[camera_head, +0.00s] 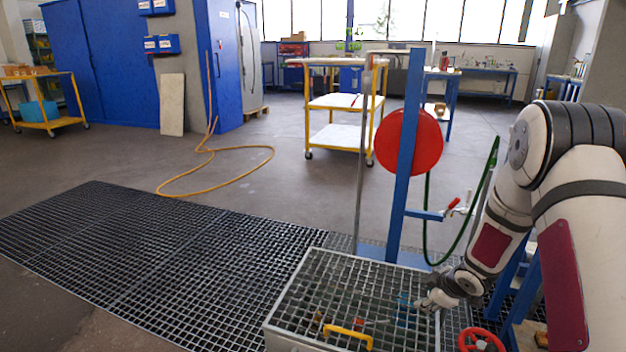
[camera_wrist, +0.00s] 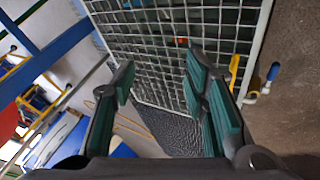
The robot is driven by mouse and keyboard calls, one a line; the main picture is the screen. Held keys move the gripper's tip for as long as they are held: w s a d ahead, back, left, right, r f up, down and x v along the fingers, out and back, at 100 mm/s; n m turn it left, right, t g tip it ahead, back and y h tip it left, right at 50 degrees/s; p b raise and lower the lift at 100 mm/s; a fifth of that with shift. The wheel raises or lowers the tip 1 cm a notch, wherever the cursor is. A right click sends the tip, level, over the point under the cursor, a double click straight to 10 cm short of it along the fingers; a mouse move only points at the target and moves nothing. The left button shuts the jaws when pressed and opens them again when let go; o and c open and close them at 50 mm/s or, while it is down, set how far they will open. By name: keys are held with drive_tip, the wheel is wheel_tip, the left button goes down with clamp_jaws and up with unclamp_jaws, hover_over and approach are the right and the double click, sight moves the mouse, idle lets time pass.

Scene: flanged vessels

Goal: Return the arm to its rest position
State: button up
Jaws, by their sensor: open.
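My arm comes in from the right side of the head view, bent downward. My gripper (camera_head: 437,299) is low over the right part of a grated metal box (camera_head: 300,290). In the wrist view my gripper (camera_wrist: 160,85) has its two green-padded fingers spread apart, with nothing between them. The box's grating (camera_wrist: 150,45) lies beyond the fingertips. Whether a finger touches the grating cannot be told.
A blue post (camera_head: 405,160) with a red disc (camera_head: 408,141) and a green hose (camera_head: 484,190) stands just behind the box. A red handwheel (camera_head: 480,340) is at the lower right. Open floor lies at the left.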

drive_tip(key=s+d+r+m+g+h+b, duration=0.1)
drive_tip(key=s+r+m+h, duration=0.1)
drive_tip(key=r, duration=0.5)
drive_tip(key=s+d+r+m+h, duration=0.1)
drive_tip(key=s+r+m, duration=0.15)
drive_tip(key=r, duration=0.45)
drive_tip(key=s+a+r+m+g+h+b, duration=0.1)
drive_tip(key=s+a+r+m+g, duration=0.15)
drive_tip(key=s+r, duration=0.7)
drive_tip(key=s+a+r+m+g+y+b, duration=0.15)
drive_tip(key=s+a, duration=0.25)
drive_tip(key=s, duration=0.7)
drive_tip(key=s+a+m+b, duration=0.15)
drive_tip(key=s+a, duration=0.25)
drive_tip(key=s, duration=0.7)
drive_tip(key=s+a+r+m+g+y, duration=0.15)
drive_tip(key=s+a, duration=0.25)
drive_tip(key=s, duration=0.8)
wheel_tip(320, 180, up, 39)
drive_tip(key=t+p, duration=0.4)
drive_tip(key=p, duration=3.4)
drive_tip(key=shift+w+d, duration=0.15)
drive_tip(key=shift+d, duration=0.1)
drive_tip(key=shift+m, duration=0.25)
